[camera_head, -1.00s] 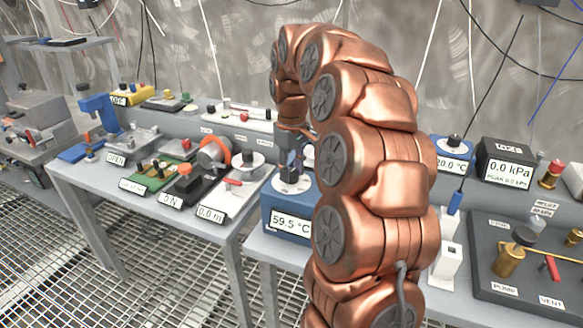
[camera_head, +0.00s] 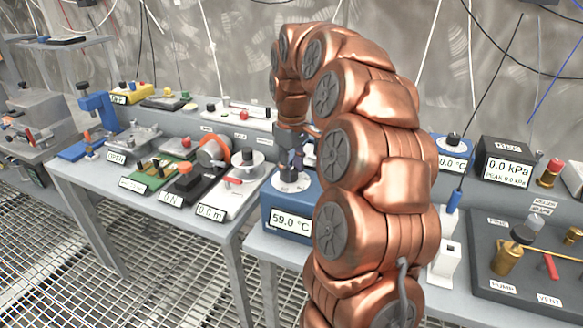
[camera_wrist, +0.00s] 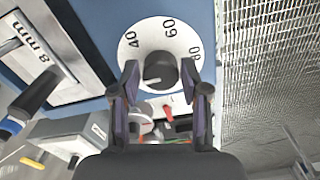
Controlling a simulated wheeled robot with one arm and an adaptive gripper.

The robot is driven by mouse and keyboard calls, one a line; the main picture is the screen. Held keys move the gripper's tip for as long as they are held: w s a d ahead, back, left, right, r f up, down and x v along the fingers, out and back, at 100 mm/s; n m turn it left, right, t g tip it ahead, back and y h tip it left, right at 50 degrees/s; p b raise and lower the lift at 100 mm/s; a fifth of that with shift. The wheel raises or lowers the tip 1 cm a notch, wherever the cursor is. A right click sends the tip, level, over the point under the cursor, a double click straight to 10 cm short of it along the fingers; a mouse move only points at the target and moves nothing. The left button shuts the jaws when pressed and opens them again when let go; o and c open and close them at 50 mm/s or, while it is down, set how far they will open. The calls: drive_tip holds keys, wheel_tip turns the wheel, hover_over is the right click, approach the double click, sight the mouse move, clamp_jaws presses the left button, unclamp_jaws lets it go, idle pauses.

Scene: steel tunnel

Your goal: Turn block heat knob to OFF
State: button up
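The block heater is a blue box (camera_head: 276,222) with a display reading 59.0 °C, just left of my arm in the head view. In the wrist view its dark round knob (camera_wrist: 160,66) sits on a white dial (camera_wrist: 142,33) marked 40, 60 and 80. My gripper (camera_wrist: 161,76) points down over the dial, one finger on each side of the knob. Narrow gaps seem to show between fingers and knob, so it looks open around the knob. In the head view my gripper (camera_head: 291,168) is above the dial and the knob is hidden.
A white device (camera_head: 230,192) and other instruments stand on the bench to the left. A dark pressure box (camera_head: 507,161) and a pump panel (camera_head: 520,275) are to the right. My arm hides the middle of the bench. Cables hang along the back wall.

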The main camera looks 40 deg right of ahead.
sight(292, 170)
drive_tip(key=shift+o, duration=1.2)
wheel_tip(292, 170, up, 12)
idle(0.6)
